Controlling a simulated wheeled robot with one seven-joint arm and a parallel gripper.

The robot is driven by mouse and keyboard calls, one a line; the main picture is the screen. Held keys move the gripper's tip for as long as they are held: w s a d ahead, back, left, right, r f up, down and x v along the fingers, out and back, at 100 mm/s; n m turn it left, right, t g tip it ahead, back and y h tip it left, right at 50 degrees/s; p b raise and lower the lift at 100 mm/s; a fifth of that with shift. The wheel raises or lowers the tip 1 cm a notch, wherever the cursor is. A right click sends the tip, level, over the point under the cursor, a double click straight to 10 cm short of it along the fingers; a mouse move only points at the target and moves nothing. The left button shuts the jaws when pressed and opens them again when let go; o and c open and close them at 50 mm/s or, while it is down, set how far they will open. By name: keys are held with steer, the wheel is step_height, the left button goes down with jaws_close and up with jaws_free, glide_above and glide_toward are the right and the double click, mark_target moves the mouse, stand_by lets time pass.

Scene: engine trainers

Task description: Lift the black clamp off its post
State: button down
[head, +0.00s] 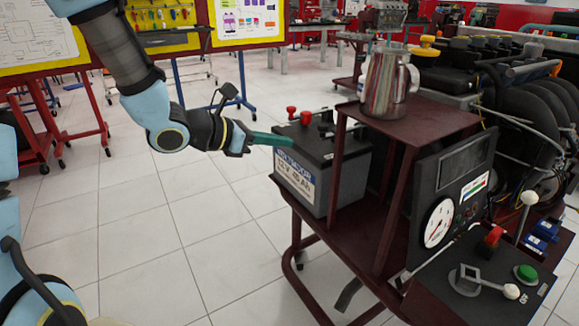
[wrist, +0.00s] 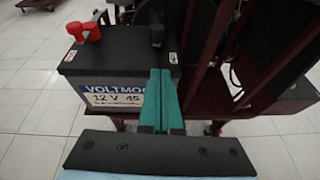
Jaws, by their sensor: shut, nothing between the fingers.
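The battery (head: 335,160) is a dark box with a white and blue label, standing on the dark red trolley's lower shelf. In the wrist view the battery (wrist: 112,62) fills the upper left. The black clamp (wrist: 157,30) stands upright at the right end of its top, beyond my fingers. In the head view it is hard to pick out among the dark parts on the battery top. My gripper (head: 285,141) has green fingers, shut and empty, at the battery's near top edge. In the wrist view my fingertips (wrist: 160,74) are in front of the black clamp, apart from it.
Red caps or clamps (wrist: 84,32) sit at the battery's left end. The trolley's upper shelf (head: 425,122) and its posts stand close to the right of the battery, with a metal jug (head: 386,80) on top. Open floor lies to the left.

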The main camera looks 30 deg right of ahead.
mark_target(311, 152)
steer(key=shift+w+a+f+n+t, duration=0.15)
steer(key=shift+w+f+n+t, duration=0.05)
steer(key=shift+w+n+t, duration=0.2)
steer(key=shift+s, duration=0.1)
steer(key=x, duration=1)
steer(key=shift+r+b, duration=0.1)
steer(key=shift+b, duration=0.3)
steer(key=shift+r, duration=0.15)
steer(key=shift+r+p, duration=0.4)
steer(key=shift+p, duration=0.75)
